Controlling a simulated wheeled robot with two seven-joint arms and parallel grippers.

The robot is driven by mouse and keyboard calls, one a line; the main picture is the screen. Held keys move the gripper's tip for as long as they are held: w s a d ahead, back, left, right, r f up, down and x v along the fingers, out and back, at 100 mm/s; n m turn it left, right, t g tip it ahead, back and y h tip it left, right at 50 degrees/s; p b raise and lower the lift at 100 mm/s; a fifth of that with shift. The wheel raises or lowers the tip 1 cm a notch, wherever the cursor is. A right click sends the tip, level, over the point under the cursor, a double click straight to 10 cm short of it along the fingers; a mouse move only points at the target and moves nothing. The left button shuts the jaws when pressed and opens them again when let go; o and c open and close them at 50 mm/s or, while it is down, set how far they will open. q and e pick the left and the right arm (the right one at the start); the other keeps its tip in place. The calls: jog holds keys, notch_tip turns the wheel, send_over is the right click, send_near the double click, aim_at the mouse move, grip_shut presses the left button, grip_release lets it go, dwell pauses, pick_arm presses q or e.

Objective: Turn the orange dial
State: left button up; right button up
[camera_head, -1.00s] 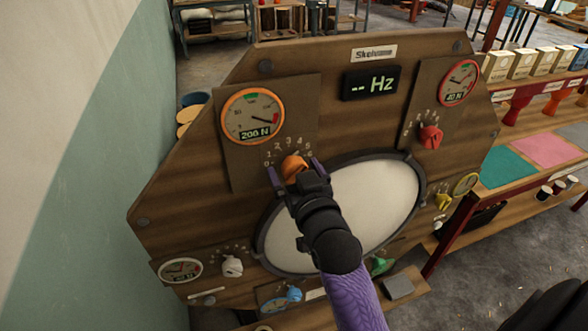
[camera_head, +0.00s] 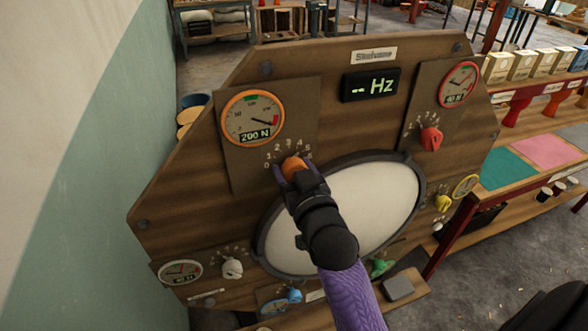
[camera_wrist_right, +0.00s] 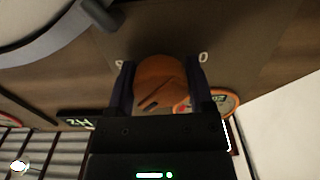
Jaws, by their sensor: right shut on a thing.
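The orange dial (camera_head: 292,167) sits on the brown panel below the orange-rimmed gauge (camera_head: 252,118), which reads 200 N. A number scale arcs over the dial. My right gripper (camera_head: 294,169) is shut on the orange dial, its fingers on either side of it. In the right wrist view the dial (camera_wrist_right: 158,85) fills the space between the two dark fingers, and a dark mark shows on its face. Which scale number the dial points at is hidden by the gripper. My left gripper is not in view.
A red dial (camera_head: 430,138) with its own gauge is at upper right. A yellow dial (camera_head: 443,203), green dial (camera_head: 380,267), white dial (camera_head: 232,267) and blue dial (camera_head: 293,294) surround the round white drumhead (camera_head: 360,205). The display (camera_head: 371,84) shows "-- Hz".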

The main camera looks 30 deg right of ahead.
jog(key=shift+r+n+p, duration=0.15)
jog(key=shift+n+p, duration=0.75)
jog(key=shift+n, duration=0.2)
jog(key=n+p, duration=0.1)
jog(key=n, duration=0.1)
jog(key=shift+n+p, duration=0.3)
jog(key=shift+p, duration=0.1)
jog(key=shift+n+p, duration=0.45)
jog(key=shift+n, duration=0.55)
jog(key=n+p, duration=0.1)
jog(key=n, duration=0.3)
jog(key=shift+d, duration=0.1)
jog(key=shift+n+p, duration=0.45)
jog(key=shift+n, duration=1.65)
jog(key=o, duration=1.3)
jog(key=shift+c, duration=0.2)
